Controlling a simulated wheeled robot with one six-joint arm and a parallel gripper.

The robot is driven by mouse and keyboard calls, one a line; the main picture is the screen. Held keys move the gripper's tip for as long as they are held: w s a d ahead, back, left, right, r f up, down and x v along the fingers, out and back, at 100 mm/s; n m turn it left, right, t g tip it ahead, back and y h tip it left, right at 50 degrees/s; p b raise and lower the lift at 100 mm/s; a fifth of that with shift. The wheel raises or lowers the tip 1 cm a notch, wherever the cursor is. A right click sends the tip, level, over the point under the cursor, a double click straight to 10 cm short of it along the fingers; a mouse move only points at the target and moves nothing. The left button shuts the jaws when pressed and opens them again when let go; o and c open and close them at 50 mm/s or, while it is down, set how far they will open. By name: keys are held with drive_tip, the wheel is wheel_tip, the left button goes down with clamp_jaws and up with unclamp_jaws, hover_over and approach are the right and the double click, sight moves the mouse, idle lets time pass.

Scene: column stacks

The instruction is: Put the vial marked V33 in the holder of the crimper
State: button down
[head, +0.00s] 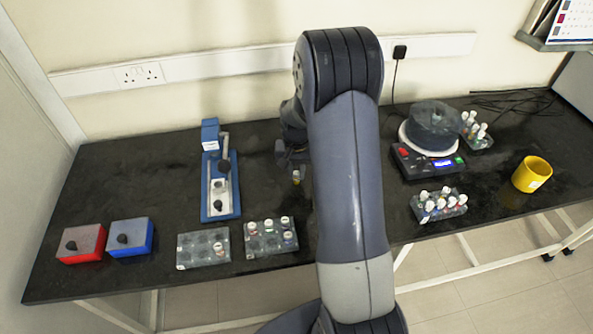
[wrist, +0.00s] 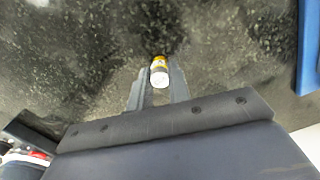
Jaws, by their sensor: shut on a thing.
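My gripper (wrist: 158,90) is shut on a small vial (wrist: 159,72) with a white cap and a yellow band, seen between the fingertips in the wrist view. In the head view the vial (head: 296,178) hangs below my gripper (head: 292,160), above the black bench and right of the crimper. Its marking cannot be read. The crimper (head: 220,190) is a blue-based press with a lever and a pale plate with a dark holder (head: 219,186). My arm hides part of the bench.
Two grey racks stand at the front, one without visible vials (head: 203,249) and one with several vials (head: 270,238). Red (head: 82,244) and blue (head: 131,238) boxes are at left. A round device (head: 432,135), another vial rack (head: 438,205) and a yellow cup (head: 532,174) are at right.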

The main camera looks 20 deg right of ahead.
sight(296, 172)
drive_tip(key=c, duration=1.3)
unclamp_jaws()
wheel_tip(296, 172, up, 12)
drive_tip(key=shift+f, duration=0.2)
drive_tip(key=shift+o, duration=0.5)
drive_tip(key=shift+r, duration=0.25)
wheel_tip(296, 172, down, 11)
drive_tip(key=m+p, duration=0.3)
drive_tip(key=m, duration=0.3)
drive_tip(key=shift+f, duration=0.2)
